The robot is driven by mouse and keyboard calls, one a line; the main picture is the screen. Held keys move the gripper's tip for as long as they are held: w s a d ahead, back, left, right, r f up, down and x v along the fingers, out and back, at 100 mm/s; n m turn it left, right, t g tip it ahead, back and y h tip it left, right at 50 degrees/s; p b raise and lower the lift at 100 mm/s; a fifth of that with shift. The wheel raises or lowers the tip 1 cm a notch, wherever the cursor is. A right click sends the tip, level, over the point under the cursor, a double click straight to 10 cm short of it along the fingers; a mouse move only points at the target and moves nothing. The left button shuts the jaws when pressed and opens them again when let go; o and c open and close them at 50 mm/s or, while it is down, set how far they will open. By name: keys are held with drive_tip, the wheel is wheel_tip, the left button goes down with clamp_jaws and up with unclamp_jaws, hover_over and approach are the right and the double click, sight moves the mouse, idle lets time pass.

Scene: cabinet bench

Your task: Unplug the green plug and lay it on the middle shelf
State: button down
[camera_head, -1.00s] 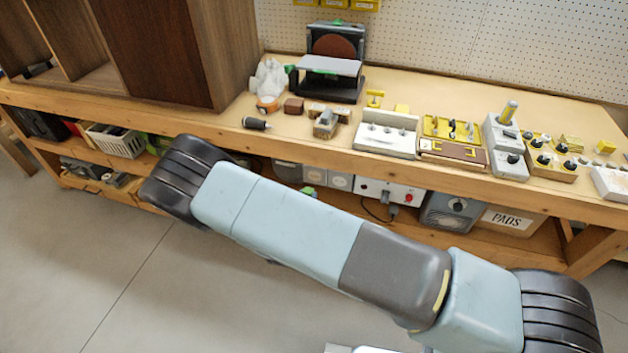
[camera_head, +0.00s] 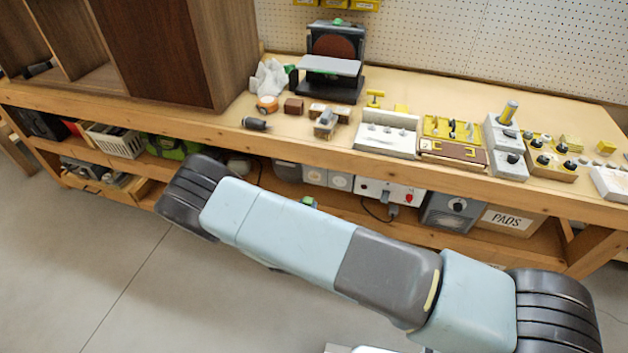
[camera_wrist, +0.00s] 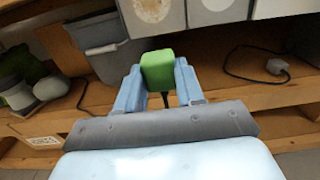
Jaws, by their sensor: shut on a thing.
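In the wrist view the green plug (camera_wrist: 158,70) sits between the two blue fingers of my gripper (camera_wrist: 160,82), which is shut on it. A dark cord hangs below the plug. The plug appears apart from the white panels with round discs (camera_wrist: 220,5) behind and above it. In the head view a small bit of the green plug (camera_head: 308,201) shows just above my arm, which hides my gripper. A brown cabinet (camera_head: 165,50) with open compartments stands on the bench at left. I cannot tell which surface is the middle shelf.
Under the bench top, a lower shelf (camera_head: 530,243) holds a white box with a red knob (camera_head: 390,190), a PADS box (camera_head: 507,220) and a white basket (camera_head: 115,140). A grey plug with a cord (camera_wrist: 277,67) lies at right. Tools and blocks crowd the bench top.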

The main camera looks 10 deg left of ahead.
wheel_tip(320, 180, down, 10)
drive_tip(key=shift+f, duration=0.2)
idle(1.6)
idle(0.3)
hover_over(319, 203)
idle(3.4)
drive_tip(key=shift+f, duration=0.8)
idle(0.6)
